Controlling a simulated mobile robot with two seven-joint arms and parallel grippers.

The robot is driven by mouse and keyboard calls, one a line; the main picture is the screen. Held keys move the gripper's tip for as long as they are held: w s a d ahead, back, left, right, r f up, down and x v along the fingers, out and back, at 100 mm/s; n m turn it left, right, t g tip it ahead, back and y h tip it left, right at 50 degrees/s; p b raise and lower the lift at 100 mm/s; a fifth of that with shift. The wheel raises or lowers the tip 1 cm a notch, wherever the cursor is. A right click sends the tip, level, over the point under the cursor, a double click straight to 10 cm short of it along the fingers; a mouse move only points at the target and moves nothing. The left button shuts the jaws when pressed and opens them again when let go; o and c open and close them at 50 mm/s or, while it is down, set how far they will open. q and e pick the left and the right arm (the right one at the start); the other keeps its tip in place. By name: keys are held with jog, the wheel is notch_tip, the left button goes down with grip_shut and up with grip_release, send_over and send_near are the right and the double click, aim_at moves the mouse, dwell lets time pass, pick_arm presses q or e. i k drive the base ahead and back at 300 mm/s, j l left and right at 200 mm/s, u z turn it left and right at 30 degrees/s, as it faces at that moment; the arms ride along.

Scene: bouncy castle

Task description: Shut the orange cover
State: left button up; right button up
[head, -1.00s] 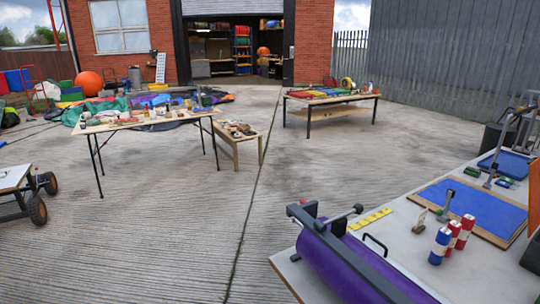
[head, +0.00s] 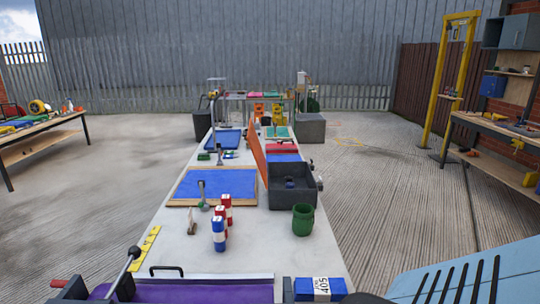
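The orange cover (head: 258,155) is a flat panel in the head view. It stands up, tilted, along the left side of an open dark grey box (head: 292,198) on the long pale worktable (head: 170,232). The box's top is uncovered and its dark inside shows, with something small and bluish in it. Whether the cover is hinged to the box cannot be told from here. Neither of my grippers is in view.
Left of the box lie a blue sheet on a wooden board (head: 213,185) and several red and blue cans (head: 218,235). A green cup (head: 302,220) stands in front of it. A purple roll (head: 200,291) lies at the near edge. Concrete floor is open on both sides.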

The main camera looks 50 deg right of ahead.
aim_at(254, 152)
jog(key=i+j+z, duration=0.1)
jog(key=z, duration=0.25)
jog(key=i+j+z, duration=0.1)
jog(key=j+z, duration=0.4)
jog(key=z, duration=0.15)
jog(key=i+j+z, duration=0.1)
jog(key=j+z, duration=0.9)
jog(key=j, duration=0.2)
